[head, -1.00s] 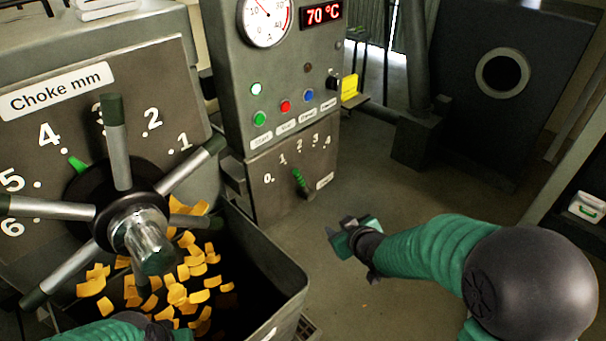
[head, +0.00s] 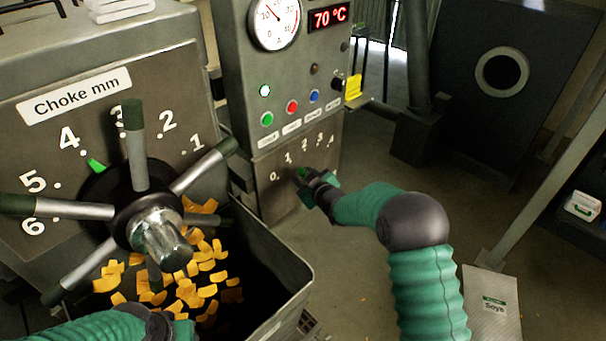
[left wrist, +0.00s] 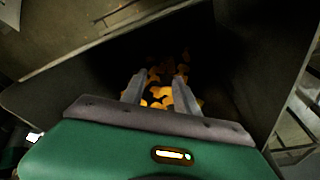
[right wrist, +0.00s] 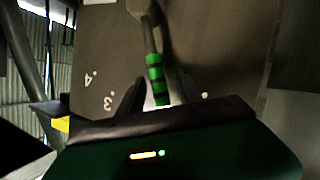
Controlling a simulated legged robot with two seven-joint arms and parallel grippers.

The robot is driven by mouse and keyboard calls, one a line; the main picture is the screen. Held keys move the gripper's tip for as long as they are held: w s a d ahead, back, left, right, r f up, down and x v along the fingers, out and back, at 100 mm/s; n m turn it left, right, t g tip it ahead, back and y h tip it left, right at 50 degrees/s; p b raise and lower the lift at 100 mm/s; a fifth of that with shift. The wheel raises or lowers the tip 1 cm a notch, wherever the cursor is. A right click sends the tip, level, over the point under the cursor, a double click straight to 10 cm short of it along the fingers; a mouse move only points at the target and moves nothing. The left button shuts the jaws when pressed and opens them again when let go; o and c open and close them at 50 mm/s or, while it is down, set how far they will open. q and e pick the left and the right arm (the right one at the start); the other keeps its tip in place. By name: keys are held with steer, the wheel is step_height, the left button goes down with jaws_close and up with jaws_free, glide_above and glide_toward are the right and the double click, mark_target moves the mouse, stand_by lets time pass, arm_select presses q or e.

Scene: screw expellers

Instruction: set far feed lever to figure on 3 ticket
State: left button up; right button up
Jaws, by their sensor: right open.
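The far feed lever has a green banded grip (right wrist: 155,75) and stands out from a grey panel (head: 275,200) marked 0 to 4, under the control box. In the head view my right gripper (head: 306,178) is at this panel and covers most of the lever. In the right wrist view the open fingers (right wrist: 157,95) are either side of the grip's lower end; contact cannot be told. My left gripper (left wrist: 157,90) is open and empty above the chip bin. A yellow card (head: 353,87) hangs at the control box's right side; no figure on it is readable.
The choke handwheel (head: 150,215) with long spokes stands at the left. A dark bin (head: 290,290) with orange chips is below it. The box carries buttons, a dial (head: 274,22) and a 70 °C display (head: 328,16).

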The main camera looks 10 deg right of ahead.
steer(key=shift+w+a+f, duration=0.2)
steer(key=shift+w+a, duration=0.05)
steer(key=shift+w, duration=0.3)
steer(key=shift+d, duration=0.2)
steer(key=shift+d+f, duration=0.1)
steer(key=shift+d, duration=0.1)
steer(key=c, duration=0.3)
steer(key=shift+w+a, duration=0.1)
jaws_close()
steer(key=shift+a, duration=0.1)
steer(key=shift+r, duration=0.3)
